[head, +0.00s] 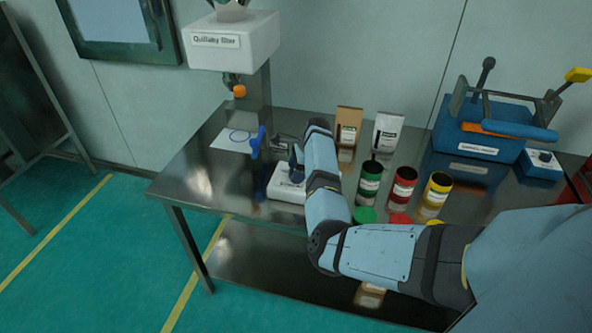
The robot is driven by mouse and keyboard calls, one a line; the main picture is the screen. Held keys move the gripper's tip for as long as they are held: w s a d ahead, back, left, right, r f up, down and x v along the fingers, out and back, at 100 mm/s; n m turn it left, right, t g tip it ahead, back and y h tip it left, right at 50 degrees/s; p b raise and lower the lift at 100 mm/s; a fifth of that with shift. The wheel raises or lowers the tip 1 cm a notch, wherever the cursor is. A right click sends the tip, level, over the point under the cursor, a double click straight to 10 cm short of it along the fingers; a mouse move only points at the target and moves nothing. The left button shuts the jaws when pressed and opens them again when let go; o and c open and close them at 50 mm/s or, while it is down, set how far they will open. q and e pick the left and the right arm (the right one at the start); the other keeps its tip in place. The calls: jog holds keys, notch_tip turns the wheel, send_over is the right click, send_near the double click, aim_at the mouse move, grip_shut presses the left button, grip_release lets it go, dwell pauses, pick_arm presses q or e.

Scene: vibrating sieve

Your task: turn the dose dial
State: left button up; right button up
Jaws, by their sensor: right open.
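No part is readably marked as the dose dial. A small orange knob (239,91) sits under the white hopper unit (234,42) at the back left. A dark knob (544,156) sits on a small blue control box (540,168) at the far right. My right gripper (281,141) is above the table near a low white box (286,190), below and right of the orange knob and apart from it. It is open; its fingers are small and partly covered by my own arm. My left gripper is not in view.
Green (369,183), red (403,188) and yellow (436,194) jars stand on the metal table (190,178), behind my forearm. A brown bag (348,127) and a white bag (388,133) stand behind them. A blue machine (480,140) fills the right.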

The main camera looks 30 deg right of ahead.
jog(key=c, duration=0.9)
